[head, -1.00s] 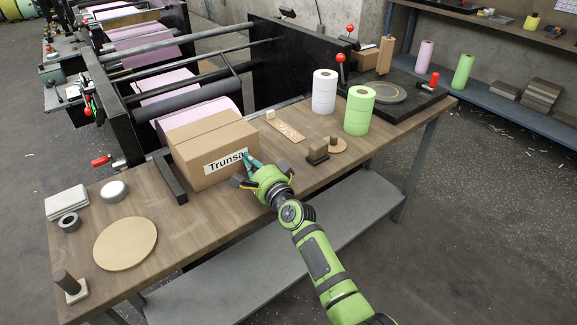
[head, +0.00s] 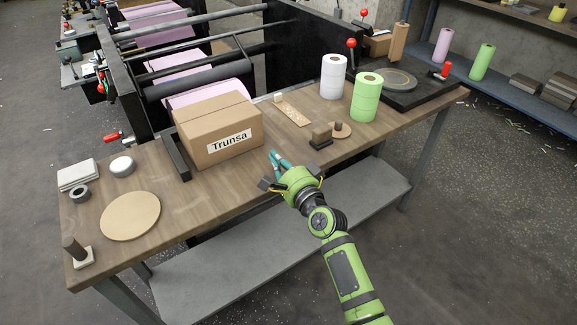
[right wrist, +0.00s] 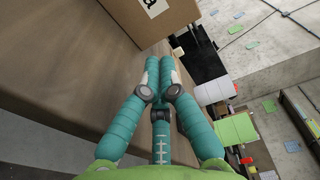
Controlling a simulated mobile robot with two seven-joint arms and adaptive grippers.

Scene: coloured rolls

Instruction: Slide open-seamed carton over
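The brown cardboard carton (head: 200,152) labelled "Trunsa" sits upright on the wooden table, left of the middle. A seam line runs along its top; I cannot tell whether the flaps are loose. My right gripper (head: 275,156) is just right of the carton's front right corner, near the table's front edge, with a small gap between them. In the right wrist view its teal fingers (right wrist: 159,65) are together with nothing between them, and the carton (right wrist: 125,22) shows beyond them at the top. My left gripper is not in view.
A dark bar (head: 177,158) lies along the carton's left side, and a machine with rollers stands behind. A round board (head: 130,216) lies at left.

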